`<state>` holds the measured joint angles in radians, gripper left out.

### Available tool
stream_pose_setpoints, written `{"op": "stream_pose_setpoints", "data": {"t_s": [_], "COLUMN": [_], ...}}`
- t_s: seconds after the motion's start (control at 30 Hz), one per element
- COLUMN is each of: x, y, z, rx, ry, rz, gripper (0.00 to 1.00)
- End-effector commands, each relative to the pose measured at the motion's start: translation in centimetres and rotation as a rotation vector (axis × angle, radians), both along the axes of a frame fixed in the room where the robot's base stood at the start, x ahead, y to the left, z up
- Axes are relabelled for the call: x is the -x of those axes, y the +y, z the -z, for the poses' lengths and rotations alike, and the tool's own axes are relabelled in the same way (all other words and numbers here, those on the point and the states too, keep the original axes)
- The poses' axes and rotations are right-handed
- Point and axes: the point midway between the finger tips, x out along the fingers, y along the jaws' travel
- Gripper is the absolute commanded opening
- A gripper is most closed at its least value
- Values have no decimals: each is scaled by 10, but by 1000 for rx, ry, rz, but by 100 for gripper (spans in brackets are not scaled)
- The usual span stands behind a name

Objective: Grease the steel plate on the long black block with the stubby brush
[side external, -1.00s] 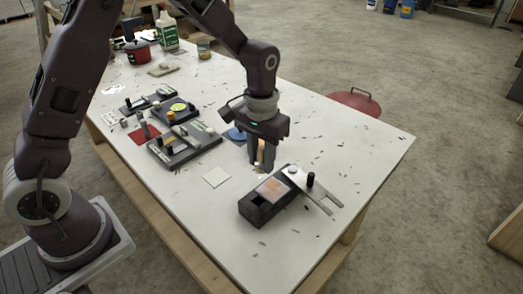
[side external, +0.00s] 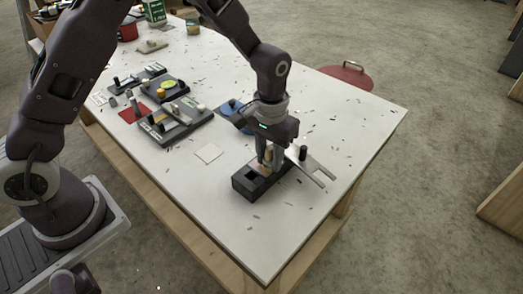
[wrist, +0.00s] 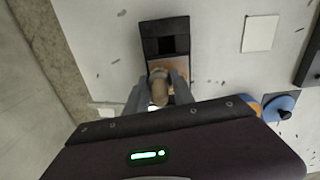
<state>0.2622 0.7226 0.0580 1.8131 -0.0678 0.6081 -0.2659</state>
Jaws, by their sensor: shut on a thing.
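The long black block (side external: 243,184) lies on the white table, with a square dark opening near its front end. The steel plate (wrist: 181,68) on it shows as a brownish patch in the wrist view, partly covered by my gripper. In the side view my gripper (side external: 270,160) points down at the block.
A flat forked metal piece with a black knob (side external: 302,153) extends from the block's far end. A pale square tile (side external: 208,153) and a blue round thing (side external: 230,107) lie nearby. Several dark fixtures (side external: 172,122) stand at left. Small dark flecks litter the table; its right part is mostly clear.

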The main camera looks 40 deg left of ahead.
Motion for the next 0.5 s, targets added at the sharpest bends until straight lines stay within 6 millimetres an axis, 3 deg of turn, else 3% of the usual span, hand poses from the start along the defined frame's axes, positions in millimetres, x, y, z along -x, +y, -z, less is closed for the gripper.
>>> {"op": "stream_pose_setpoints", "data": {"t_s": [0.2,0.5], "x": [0,0], "y": [-20,8], "z": [0,0], "rx": [0,0], "ry": [-2,0], "rz": [3,-2], "gripper": [0,0]}}
